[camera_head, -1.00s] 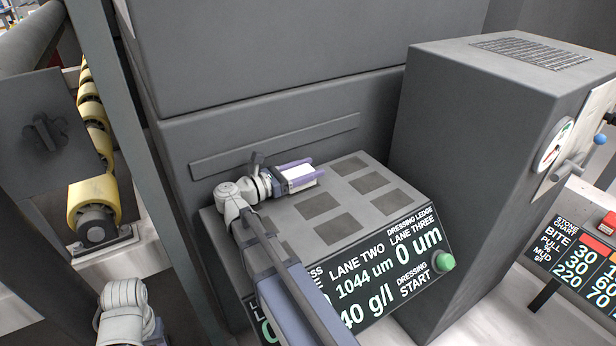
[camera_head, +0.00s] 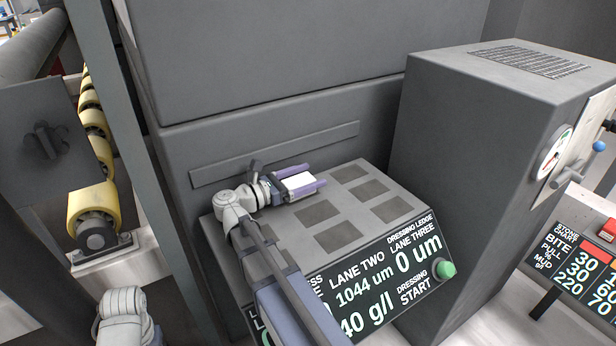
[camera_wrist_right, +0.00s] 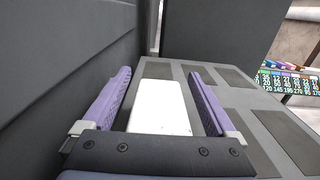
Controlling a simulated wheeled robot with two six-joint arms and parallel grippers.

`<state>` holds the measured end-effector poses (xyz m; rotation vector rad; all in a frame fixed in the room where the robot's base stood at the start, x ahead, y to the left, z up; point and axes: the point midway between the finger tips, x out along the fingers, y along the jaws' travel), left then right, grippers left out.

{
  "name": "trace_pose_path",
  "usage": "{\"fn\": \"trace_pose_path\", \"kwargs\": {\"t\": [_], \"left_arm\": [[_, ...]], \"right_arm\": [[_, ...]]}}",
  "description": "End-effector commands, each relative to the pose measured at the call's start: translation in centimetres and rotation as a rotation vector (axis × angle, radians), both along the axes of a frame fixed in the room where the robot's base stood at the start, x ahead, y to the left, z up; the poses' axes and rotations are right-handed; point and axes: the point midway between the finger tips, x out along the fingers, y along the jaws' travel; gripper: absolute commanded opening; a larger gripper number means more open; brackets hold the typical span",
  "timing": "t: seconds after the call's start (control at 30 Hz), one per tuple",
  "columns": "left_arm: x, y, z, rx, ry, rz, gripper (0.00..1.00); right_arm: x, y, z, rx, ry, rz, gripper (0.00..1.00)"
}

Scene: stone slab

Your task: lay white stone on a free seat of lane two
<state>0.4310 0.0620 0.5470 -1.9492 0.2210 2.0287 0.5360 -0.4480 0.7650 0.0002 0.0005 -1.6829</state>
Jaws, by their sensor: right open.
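The white stone (camera_head: 297,181) is a pale block at the back of the dressing ledge (camera_head: 372,168), in line with the lane two seats. In the right wrist view the white stone (camera_wrist_right: 160,105) appears to lie on the ledge. My right gripper (camera_head: 304,183) is open, its purple fingers on both sides of the stone. In the wrist view the gripper (camera_wrist_right: 158,100) shows a gap between the stone and each finger. The middle lane two seat (camera_head: 311,210) and front lane two seat (camera_head: 328,238) are bare dark squares. My left gripper is out of view.
Lane three's seats (camera_head: 371,188) are bare. My right arm covers the ledge's left part. A grey machine wall (camera_head: 270,130) rises close behind the gripper, and a grey cabinet (camera_head: 450,160) stands right. A green button (camera_head: 446,269) sits at the front panel's right end.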

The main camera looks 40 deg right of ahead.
Motion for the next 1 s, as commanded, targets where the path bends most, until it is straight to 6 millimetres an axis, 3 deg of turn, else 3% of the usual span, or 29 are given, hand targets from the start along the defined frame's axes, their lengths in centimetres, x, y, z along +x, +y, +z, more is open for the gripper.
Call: {"fn": "trace_pose_path", "kwargs": {"t": [0.2, 0.43, 1.0], "left_arm": [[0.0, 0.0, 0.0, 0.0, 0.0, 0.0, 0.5], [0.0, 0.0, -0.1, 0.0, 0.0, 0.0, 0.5], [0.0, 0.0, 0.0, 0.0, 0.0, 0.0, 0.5]], "right_arm": [[0.6, 3.8, -0.1, 0.0, 0.0, 0.006, 0.92], [0.8, 6.6, -0.1, 0.0, 0.0, 0.003, 0.92], [0.8, 7.2, -0.1, 0.0, 0.0, 0.001, 0.92]]}}
